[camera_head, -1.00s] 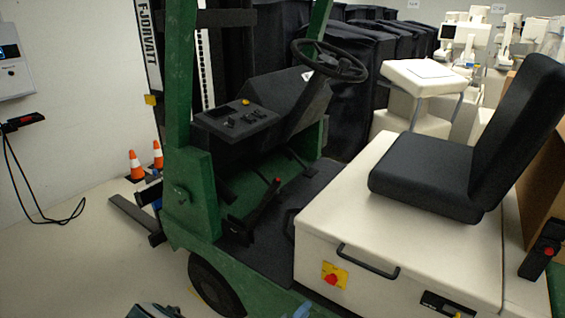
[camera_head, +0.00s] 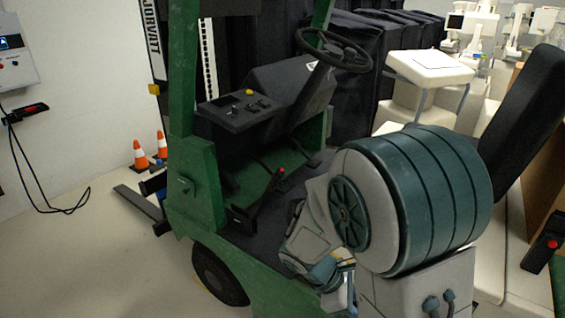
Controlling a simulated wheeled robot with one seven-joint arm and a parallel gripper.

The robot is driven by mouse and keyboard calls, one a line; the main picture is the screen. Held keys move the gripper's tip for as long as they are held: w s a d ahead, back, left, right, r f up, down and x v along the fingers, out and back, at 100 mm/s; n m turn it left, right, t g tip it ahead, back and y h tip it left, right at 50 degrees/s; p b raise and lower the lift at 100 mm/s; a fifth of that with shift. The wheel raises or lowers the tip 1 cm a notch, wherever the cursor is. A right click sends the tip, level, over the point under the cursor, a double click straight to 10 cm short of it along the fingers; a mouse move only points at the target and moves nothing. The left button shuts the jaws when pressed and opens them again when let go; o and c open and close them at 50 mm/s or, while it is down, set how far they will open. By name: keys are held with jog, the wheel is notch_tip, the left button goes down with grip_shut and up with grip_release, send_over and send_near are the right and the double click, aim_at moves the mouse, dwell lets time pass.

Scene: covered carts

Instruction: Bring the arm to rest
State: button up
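My arm fills the lower right middle of the head view. A large rounded white and teal link of it stands in front of the forklift seat, and smaller white and blue links sit to its lower left. I cannot make out any gripper fingers; the end of the arm is hidden or outside the picture.
A green forklift (camera_head: 190,190) stands close in front, with a steering wheel (camera_head: 334,50) and a black seat (camera_head: 522,120). Its forks (camera_head: 137,203) point left near two orange cones (camera_head: 140,155). Dark covered carts (camera_head: 345,95) stand behind. Pale floor is clear at the lower left.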

jog(key=s+a+r+m+t+y, duration=0.1)
jog(key=s+r+m+t+y, duration=0.3)
jog(key=r+m, duration=0.9)
jog(key=s+m+y, duration=0.2)
jog(key=s+y, duration=0.1)
jog(key=shift+a+m+y, duration=0.2)
jog(key=shift+m+y, duration=0.2)
jog(key=shift+d, duration=0.1)
